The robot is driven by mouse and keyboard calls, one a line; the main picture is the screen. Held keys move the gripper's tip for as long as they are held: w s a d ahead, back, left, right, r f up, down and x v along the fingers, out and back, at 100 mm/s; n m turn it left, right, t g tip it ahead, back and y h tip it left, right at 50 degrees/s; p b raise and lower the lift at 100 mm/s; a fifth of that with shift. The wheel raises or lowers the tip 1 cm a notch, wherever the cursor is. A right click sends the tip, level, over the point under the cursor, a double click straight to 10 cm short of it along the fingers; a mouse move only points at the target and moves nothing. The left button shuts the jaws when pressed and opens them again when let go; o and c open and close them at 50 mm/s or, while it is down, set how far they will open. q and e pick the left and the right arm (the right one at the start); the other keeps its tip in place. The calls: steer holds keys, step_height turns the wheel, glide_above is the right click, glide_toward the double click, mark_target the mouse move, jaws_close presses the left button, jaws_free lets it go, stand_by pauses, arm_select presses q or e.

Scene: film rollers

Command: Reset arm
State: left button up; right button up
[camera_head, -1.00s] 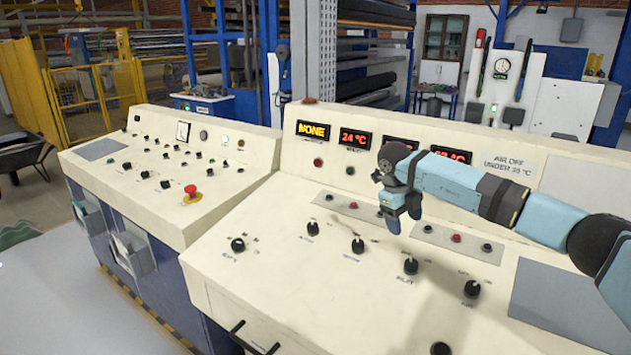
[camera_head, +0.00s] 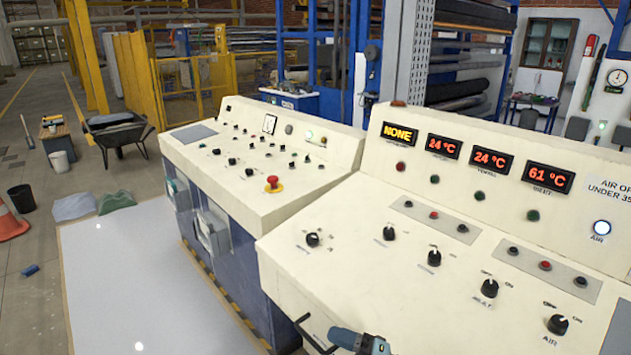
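A small blue and black piece of one of my arms (camera_head: 358,341) shows at the bottom edge, in front of the near control panel. I cannot tell from it which arm it is, and no gripper fingers are visible. The near cream control panel (camera_head: 400,265) has several black knobs, small buttons and red displays. Its yellow display (camera_head: 400,138) reads NONE, and the others read 24, 24 and 61 °C. A round button marked AIR (camera_head: 602,228) at the right is lit white.
A second cream panel (camera_head: 235,160) with a red emergency button (camera_head: 273,183) stands to the left. A pale floor area (camera_head: 150,270) lies clear before it. A wheelbarrow (camera_head: 118,132), an orange cone (camera_head: 10,222) and a black bucket (camera_head: 22,198) are further left.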

steer(key=s+d+f+m+t+h, duration=0.2)
steer(key=s+d+f+m+h, duration=0.65)
steer(key=m, duration=0.45)
steer(key=s+d+f+m+t+h, duration=0.2)
steer(key=s+d+f+m+h, duration=0.5)
steer(key=s+f+m, duration=0.45)
arm_select(q)
step_height(320, 180, up, 12)
steer(key=a+p, duration=0.1)
steer(key=p, duration=1.3)
steer(key=shift+s+r, duration=0.15)
steer(key=shift+s, duration=0.2)
arm_select(e)
step_height(320, 180, up, 14)
steer(key=m, duration=0.1)
steer(key=shift+d, duration=0.35)
